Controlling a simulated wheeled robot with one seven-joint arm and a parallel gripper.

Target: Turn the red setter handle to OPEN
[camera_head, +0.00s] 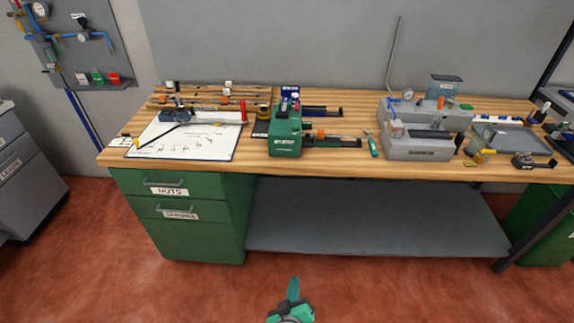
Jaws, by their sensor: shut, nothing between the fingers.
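A small red upright piece (243,111) stands at the right edge of a white sheet (205,148) on the workbench. It may be the red setter handle, but it is too small to tell, and I cannot read any OPEN mark. My gripper (293,287) is low in front of the bench, over the red floor, with its teal fingers shut and empty. It is well apart from everything on the bench top.
The wooden bench (340,172) carries a green machine (285,138), grey machines (417,148) and a grey tray (508,142). Green drawers (175,235) stand below left, with a grey shelf (365,217) beside them. A wall panel (85,45) has gauges and pipes. The front floor is clear.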

